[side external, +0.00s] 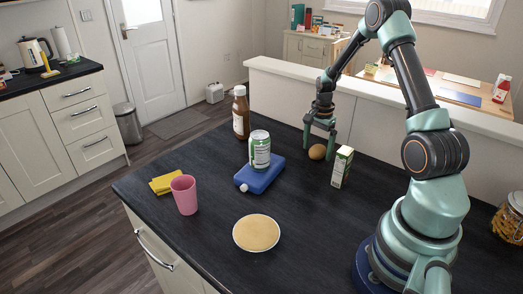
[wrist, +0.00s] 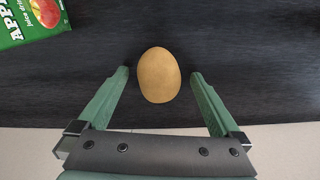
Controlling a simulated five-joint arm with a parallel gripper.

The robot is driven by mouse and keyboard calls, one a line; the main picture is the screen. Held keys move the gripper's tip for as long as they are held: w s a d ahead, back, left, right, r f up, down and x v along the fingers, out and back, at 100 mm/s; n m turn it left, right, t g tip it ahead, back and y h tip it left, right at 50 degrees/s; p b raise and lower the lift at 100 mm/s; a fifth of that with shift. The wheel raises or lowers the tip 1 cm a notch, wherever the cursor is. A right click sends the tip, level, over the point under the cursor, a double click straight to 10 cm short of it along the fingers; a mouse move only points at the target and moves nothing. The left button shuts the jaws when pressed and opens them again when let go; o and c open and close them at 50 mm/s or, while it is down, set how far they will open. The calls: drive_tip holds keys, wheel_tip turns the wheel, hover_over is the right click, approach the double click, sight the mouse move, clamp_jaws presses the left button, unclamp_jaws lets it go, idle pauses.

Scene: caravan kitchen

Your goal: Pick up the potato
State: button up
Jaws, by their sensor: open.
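The potato (side external: 317,152) is a tan, rounded lump on the dark worktop, near its far edge. It also shows in the wrist view (wrist: 159,75), where it lies between and a little beyond the two green fingertips. My gripper (side external: 319,140) is open and points down at the potato. In the wrist view my gripper (wrist: 159,74) has a finger on each side of the potato, with a gap on both sides. Nothing is held. I cannot tell the exact height of the fingertips above the worktop.
A green and white juice carton (side external: 342,167) stands close to the right of the potato; it also shows in the wrist view (wrist: 30,20).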

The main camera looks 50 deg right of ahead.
drive_tip(key=shift+c, duration=0.3)
drive_tip(key=c, duration=1.5)
drive_tip(key=shift+r, duration=0.1)
